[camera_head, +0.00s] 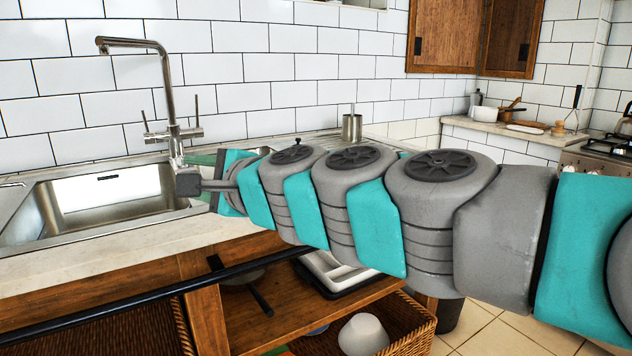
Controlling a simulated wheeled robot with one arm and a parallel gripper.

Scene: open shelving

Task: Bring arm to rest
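My arm (430,215) stretches from the right edge of the view leftward across the front of the counter, in grey and teal segments. Its end, with my gripper (188,184), is in front of the sink's right side, close below the tap in the picture. The gripper's fingers show only as a small dark grey shape seen from the side. Whether they are open or shut cannot be made out. I see no object in the gripper.
A steel tap (168,90) rises behind the sink (100,205). A metal cup (352,127) stands on the counter behind my arm. Open wooden shelving (270,325) below holds a white bowl (363,335) in a wicker basket (412,335). Tiled floor (500,330) is free at the lower right.

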